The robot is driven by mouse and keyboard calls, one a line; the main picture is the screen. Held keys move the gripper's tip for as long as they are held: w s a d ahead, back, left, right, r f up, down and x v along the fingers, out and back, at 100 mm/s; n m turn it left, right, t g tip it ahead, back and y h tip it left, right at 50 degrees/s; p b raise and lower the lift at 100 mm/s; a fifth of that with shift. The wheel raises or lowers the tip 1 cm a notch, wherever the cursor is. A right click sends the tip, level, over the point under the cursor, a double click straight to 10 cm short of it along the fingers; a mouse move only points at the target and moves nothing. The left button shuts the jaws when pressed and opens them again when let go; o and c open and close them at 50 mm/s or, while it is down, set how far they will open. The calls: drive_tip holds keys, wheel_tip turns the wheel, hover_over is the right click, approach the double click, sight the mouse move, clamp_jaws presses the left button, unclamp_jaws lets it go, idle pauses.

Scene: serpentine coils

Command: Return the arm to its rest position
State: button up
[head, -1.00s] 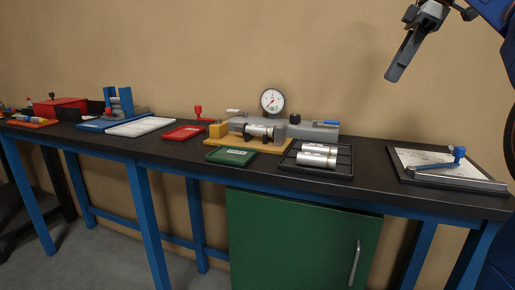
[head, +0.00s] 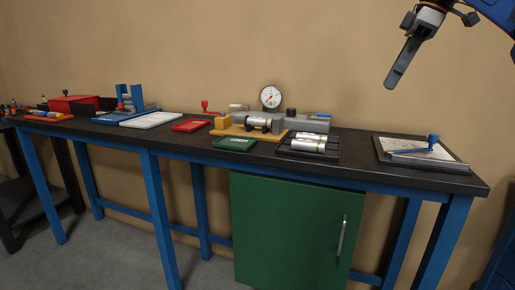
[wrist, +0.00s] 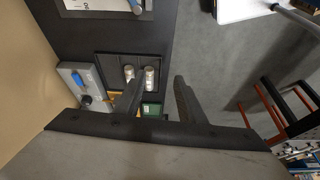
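My arm (head: 497,12) comes in at the top right of the head view. My gripper (head: 402,66) hangs from it, pointing down and left, above the right part of the bench and against the tan wall. In the wrist view my gripper (wrist: 158,96) shows two dark fingers standing apart with nothing held between them.
The dark bench (head: 350,167) carries a black tray (head: 284,151) with metal cylinders, a gauge fixture (head: 270,98), a green tray (head: 235,144), a red tray (head: 190,125), a white tray (head: 151,120) and a clipboard-like board (head: 400,155). A green cabinet (head: 290,230) stands below. Air around my gripper looks clear.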

drive_tip(key=s+a+f+m+t+h, duration=0.1)
drive_tip(key=s+f+m, duration=0.3)
drive_tip(key=s+f, duration=0.4)
drive_tip(key=s+a+f+m+t+h, duration=0.1)
drive_tip(key=s+f+m, duration=0.3)
drive_tip(key=f, duration=1.6)
drive_tip(key=s+a+f+m+t+h, duration=0.1)
drive_tip(key=s+f+m, duration=0.4)
drive_tip(key=s+f, duration=0.8)
wheel_tip(320, 180, down, 2)
drive_tip(key=shift+a+f+h, duration=0.1)
drive_tip(key=shift+a+h, duration=0.35)
drive_tip(key=shift+h, duration=0.05)
drive_tip(key=shift+o, duration=0.3)
drive_tip(key=shift+a, duration=0.1)
